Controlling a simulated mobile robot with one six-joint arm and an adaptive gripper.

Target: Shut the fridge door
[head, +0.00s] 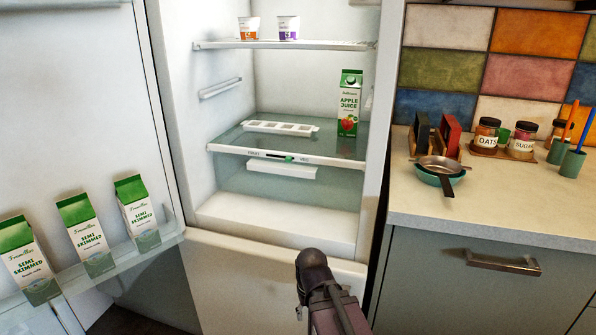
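The fridge (265,240) stands open in the middle of the head view, with its lit white inside showing. Its door (75,120) is swung wide open to the left, with its inner face towards me. The door's clear shelf (160,240) holds three green and white semi-skimmed milk cartons (85,235), all standing. The door's outer face and handle are not visible. A dark part of my arm rises from the bottom edge, in front of the fridge's lower part. My gripper's fingers cannot be seen.
Inside the fridge are an apple juice carton (349,102), a white tray (280,128) and two small pots (268,28).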

